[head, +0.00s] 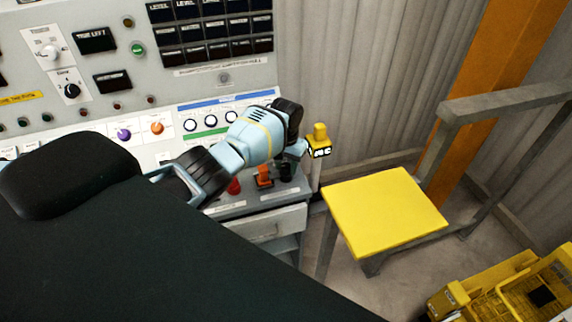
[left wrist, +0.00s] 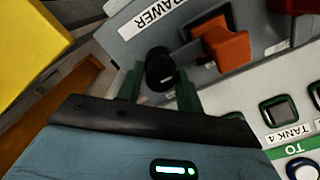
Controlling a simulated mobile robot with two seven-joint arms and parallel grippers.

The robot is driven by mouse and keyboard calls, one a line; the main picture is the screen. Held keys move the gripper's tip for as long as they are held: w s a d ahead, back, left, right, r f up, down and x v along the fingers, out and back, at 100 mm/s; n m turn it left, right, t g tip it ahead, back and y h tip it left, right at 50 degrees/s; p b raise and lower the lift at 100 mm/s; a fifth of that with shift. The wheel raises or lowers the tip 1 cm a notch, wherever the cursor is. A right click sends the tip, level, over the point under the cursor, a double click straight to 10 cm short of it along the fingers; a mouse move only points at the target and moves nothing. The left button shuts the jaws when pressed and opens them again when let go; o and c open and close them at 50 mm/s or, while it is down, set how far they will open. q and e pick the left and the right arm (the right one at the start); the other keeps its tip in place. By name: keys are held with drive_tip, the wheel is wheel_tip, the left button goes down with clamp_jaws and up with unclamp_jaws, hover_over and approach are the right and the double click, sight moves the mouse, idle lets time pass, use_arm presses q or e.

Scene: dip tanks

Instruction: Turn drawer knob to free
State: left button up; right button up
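The drawer knob is a black round knob (left wrist: 160,66) beside a white label (left wrist: 158,20) ending in "RAWER". In the head view the knob (head: 284,171) sits at the right end of the console ledge, partly under my left gripper (head: 291,152). In the left wrist view the green fingers of my left gripper (left wrist: 159,84) are spread, one on each side of the knob. A slim gap seems to show by the left finger; contact is unclear. The grey drawer (head: 262,229) below the ledge looks shut. My right gripper is not in view.
An orange lever (left wrist: 226,46) stands close beside the knob; it also shows in the head view (head: 263,178). A red button (head: 234,187) is left of it. A yellow-topped post (head: 319,138) and a yellow seat (head: 385,208) stand right of the console.

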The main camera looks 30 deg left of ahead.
sight(286, 165)
use_arm(q)
drive_tip(key=shift+o, duration=1.4)
drive_tip(key=shift+r, duration=0.1)
drive_tip(key=shift+r, duration=0.6)
wheel_tip(286, 165, up, 6)
drive_tip(key=shift+r, duration=0.25)
drive_tip(key=shift+f, duration=0.1)
